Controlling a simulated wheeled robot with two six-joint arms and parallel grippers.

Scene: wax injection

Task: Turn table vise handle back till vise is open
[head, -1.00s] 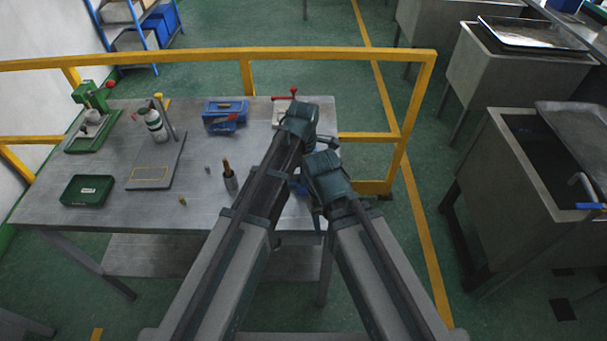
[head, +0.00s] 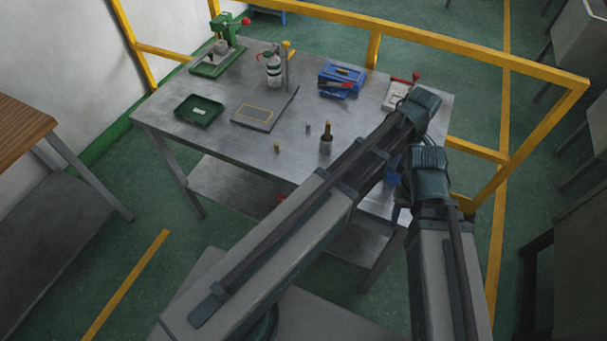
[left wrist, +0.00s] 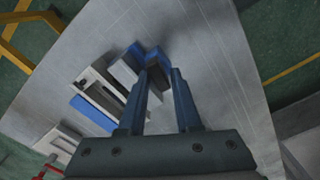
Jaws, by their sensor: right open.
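The blue and grey table vise (left wrist: 98,92) lies on the grey table, left of my fingers in the left wrist view. A blue-and-grey blocky part (left wrist: 152,58) stands just beyond my fingertips; I cannot tell if it belongs to the vise or its handle. In the head view a blue bit (head: 393,164), perhaps the vise, shows between my arms, which hide the rest. My right gripper (head: 430,168) is open, lower and nearer.
The table (head: 230,150) also holds a red-handled clamp (head: 400,92), a blue box (head: 341,79), a green tray (head: 199,110), a green press (head: 220,52) and a bottle (head: 273,70). A yellow railing (head: 460,52) runs behind it. A wooden-topped table (head: 18,120) stands at left.

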